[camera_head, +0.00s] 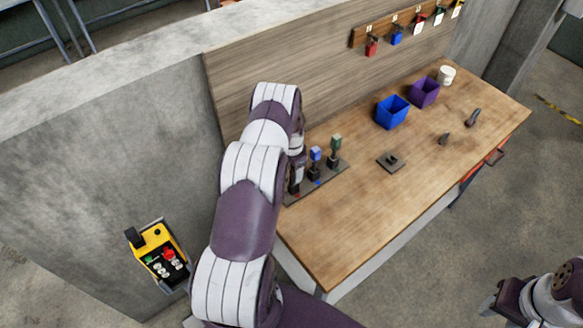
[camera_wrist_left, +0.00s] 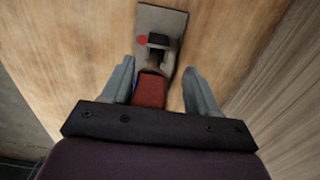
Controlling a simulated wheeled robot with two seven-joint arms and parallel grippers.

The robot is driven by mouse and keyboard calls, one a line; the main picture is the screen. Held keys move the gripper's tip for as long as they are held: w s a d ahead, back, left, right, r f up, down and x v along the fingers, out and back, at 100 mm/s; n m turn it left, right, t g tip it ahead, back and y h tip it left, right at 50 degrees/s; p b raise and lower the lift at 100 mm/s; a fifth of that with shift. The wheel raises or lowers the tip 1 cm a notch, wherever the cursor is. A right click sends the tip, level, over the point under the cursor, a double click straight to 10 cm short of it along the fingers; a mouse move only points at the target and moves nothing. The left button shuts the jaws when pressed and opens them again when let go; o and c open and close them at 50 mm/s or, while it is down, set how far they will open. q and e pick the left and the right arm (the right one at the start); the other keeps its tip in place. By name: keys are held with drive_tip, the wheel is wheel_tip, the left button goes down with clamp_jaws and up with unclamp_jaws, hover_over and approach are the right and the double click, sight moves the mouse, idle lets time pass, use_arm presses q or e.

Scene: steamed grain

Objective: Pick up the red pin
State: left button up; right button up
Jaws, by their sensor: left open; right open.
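The red pin (camera_wrist_left: 150,90) shows in the left wrist view, its red block nearest the camera and a dark part beyond. It stands over a grey rack (camera_wrist_left: 172,22) with a red dot beside it. My left gripper (camera_wrist_left: 158,80) is open, with one finger on each side of the red block and a gap visible to the right. In the head view my left gripper (camera_head: 296,165) is over the near left end of the rack (camera_head: 330,177) and mostly hides the red pin. My right gripper (camera_head: 490,303) is open, low at the right, away from the table.
A blue pin (camera_head: 316,154) and a green pin (camera_head: 336,141) stand in the rack beside my left gripper. Further right are a small dark plate (camera_head: 391,162), a blue bin (camera_head: 391,112) and a purple bin (camera_head: 424,92). The wooden wall panel (camera_head: 300,90) rises behind. The table's front is clear.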

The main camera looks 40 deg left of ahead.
use_arm(q)
drive_tip(key=shift+w+d, duration=0.15)
drive_tip(key=shift+d, duration=0.1)
drive_tip(key=shift+d+r, duration=0.1)
drive_tip(key=shift+d, duration=0.05)
drive_tip(key=c, duration=1)
clamp_jaws()
drive_tip(key=shift+a, duration=0.2)
drive_tip(key=shift+r+b, duration=0.45)
wheel_tip(320, 180, up, 7)
drive_tip(key=b, duration=0.3)
drive_tip(key=shift+r+b, duration=0.1)
drive_tip(key=shift+b, duration=0.2)
wheel_tip(320, 180, up, 3)
drive_tip(key=shift+r+p, duration=0.15)
drive_tip(key=shift+p, duration=0.2)
drive_tip(key=shift+r+p, duration=1.6)
drive_tip(key=shift+r, duration=0.95)
use_arm(e)
drive_tip(key=shift+d+f, duration=0.3)
drive_tip(key=shift+f, duration=0.05)
